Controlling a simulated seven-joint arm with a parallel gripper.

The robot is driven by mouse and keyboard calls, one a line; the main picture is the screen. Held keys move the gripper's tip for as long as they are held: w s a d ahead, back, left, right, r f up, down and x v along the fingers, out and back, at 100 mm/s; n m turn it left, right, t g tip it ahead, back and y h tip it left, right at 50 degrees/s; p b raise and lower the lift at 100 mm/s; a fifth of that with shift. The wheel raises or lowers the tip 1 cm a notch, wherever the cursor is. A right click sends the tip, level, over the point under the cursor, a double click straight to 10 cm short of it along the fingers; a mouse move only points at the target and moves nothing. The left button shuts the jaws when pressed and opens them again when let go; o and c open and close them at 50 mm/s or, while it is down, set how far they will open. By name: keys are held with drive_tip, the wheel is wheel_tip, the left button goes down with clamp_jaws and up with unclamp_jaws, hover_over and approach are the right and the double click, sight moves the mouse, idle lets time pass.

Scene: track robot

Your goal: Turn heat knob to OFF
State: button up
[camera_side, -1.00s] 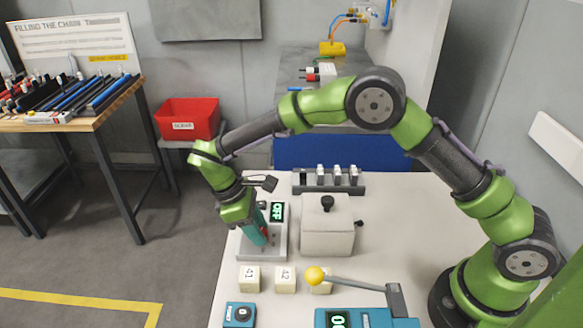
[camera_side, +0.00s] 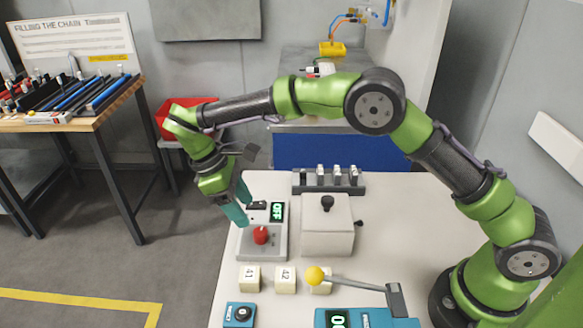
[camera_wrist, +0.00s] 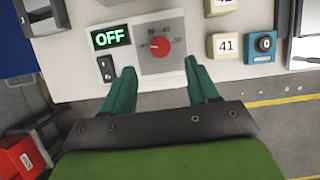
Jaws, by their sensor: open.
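The red heat knob (camera_side: 261,235) sits on a light grey control panel (camera_side: 276,249) at the left edge of the white table. In the wrist view the red knob (camera_wrist: 160,47) sits on a dial plate with markings around it. A display beside it reads OFF in green (camera_side: 277,211). A small black switch (camera_wrist: 105,68) is below the display in the wrist view. My gripper (camera_side: 240,212) is up and to the left of the knob, apart from it. Its two teal fingers (camera_wrist: 164,82) are spread and empty, with the knob beyond and between them.
Right of the panel stands a lidded grey box (camera_side: 327,238) with a black top knob. White blocks marked 41 (camera_side: 249,279) and 42 (camera_side: 285,279) are in front. A lever with a yellow ball (camera_side: 315,276) is front right. A grey rack (camera_side: 329,187) stands behind.

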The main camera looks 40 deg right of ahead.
drive_tip(key=v, duration=0.9)
drive_tip(key=shift+r, duration=0.2)
drive_tip(key=shift+w, duration=0.1)
